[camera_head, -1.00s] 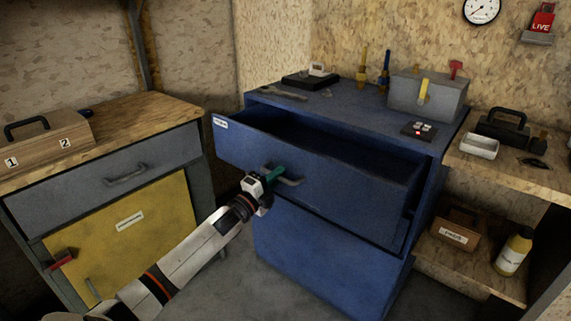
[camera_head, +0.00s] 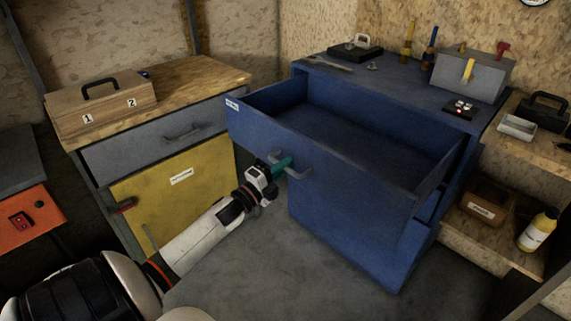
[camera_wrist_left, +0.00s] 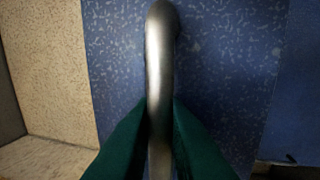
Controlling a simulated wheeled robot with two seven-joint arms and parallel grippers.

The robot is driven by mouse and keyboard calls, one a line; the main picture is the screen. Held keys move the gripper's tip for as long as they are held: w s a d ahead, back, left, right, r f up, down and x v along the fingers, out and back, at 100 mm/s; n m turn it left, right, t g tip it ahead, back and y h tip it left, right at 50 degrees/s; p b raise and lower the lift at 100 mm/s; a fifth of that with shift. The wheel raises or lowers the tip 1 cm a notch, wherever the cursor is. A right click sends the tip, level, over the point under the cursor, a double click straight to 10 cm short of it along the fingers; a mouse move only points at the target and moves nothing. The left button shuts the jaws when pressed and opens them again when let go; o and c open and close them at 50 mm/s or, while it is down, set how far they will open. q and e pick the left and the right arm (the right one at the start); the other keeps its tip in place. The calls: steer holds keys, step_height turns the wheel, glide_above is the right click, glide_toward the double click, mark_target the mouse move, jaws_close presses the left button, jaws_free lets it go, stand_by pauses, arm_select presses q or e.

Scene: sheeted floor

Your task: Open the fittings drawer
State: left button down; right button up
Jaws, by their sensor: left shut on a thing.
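The blue top drawer (camera_head: 345,160) stands pulled far out of the blue cabinet (camera_head: 345,235). Its inside shows and looks empty. A small white label sits at its front's upper left corner; I cannot read it. My left gripper (camera_head: 285,166) has green fingers and is shut on the drawer's grey bar handle (camera_head: 299,173). In the left wrist view the metal handle (camera_wrist_left: 160,60) runs between the two green fingertips (camera_wrist_left: 160,125), with the blue speckled drawer front behind it. My right gripper is not in view.
A workbench with a yellow door (camera_head: 170,200) is at the left, an orange unit (camera_head: 35,220) further left. Shelves with a yellow bottle (camera_head: 538,230) are at the right. Bare floor lies in front.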

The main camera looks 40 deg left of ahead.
arm_select(q)
steer(key=c, duration=1.5)
jaws_free()
steer(key=v, duration=1.2)
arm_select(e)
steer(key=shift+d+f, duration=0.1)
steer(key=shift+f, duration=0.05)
